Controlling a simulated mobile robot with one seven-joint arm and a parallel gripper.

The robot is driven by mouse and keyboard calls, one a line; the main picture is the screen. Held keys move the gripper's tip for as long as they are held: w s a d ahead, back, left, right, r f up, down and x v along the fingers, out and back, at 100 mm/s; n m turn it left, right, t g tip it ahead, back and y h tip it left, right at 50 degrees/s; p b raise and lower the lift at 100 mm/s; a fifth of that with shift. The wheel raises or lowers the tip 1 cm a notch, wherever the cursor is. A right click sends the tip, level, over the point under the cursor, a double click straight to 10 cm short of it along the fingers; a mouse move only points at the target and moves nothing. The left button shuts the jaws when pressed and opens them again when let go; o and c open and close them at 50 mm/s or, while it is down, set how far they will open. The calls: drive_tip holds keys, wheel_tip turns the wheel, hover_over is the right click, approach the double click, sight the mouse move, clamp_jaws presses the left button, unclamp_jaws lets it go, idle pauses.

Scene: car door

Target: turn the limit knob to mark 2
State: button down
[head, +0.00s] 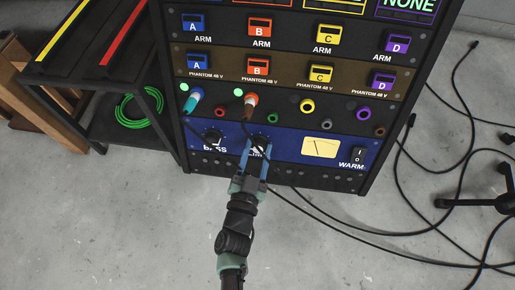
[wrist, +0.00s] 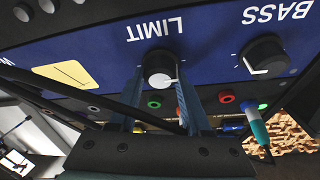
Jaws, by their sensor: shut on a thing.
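The black limit knob (head: 261,142) is on the blue panel near the bottom of the rack, and its label is mostly hidden by my gripper. In the wrist view the limit knob (wrist: 159,68) appears upside down under the word LIMIT, with a pale pointer area on its face. My gripper (head: 257,158) reaches up to the knob from below. In the wrist view its two blue fingers (wrist: 160,84) lie on either side of the knob, shut on it. The scale marks around the knob are too small to read, so I cannot tell the pointed mark.
The bass knob (head: 213,137) is left of the limit knob; a yellow meter (head: 320,148) and the warm switch (head: 358,154) are right. A teal plug (head: 193,101) and orange-brown plug (head: 250,104) sit above. Black cables (head: 340,228) hang across the front and lie on the floor.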

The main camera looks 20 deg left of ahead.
drive_tip(key=shift+r, duration=0.1)
drive_tip(key=m+h+p, duration=0.2)
drive_tip(key=m+p, duration=0.2)
drive_tip(key=m, duration=0.1)
drive_tip(key=shift+r+m, duration=0.15)
drive_tip(key=shift+m, duration=0.25)
drive_tip(key=m+h+p, duration=0.1)
drive_tip(key=m, duration=0.1)
drive_tip(key=m+g+h+p, duration=0.1)
drive_tip(key=m+p, duration=0.1)
drive_tip(key=m, duration=0.1)
drive_tip(key=m+g+p, duration=0.1)
drive_tip(key=m, duration=0.2)
drive_tip(key=m+g+p, duration=0.1)
drive_tip(key=m+p, duration=0.1)
drive_tip(key=shift+m+h+p, duration=0.3)
drive_tip(key=shift+m, duration=0.1)
drive_tip(key=shift+a+f+m+g+p, duration=0.1)
drive_tip(key=shift+f+m+g+p, duration=0.1)
drive_tip(key=shift+m+g+p, duration=0.9)
drive_tip(key=shift+m+t, duration=0.4)
drive_tip(key=shift+t, duration=0.1)
drive_tip(key=shift+c, duration=1.8)
unclamp_jaws()
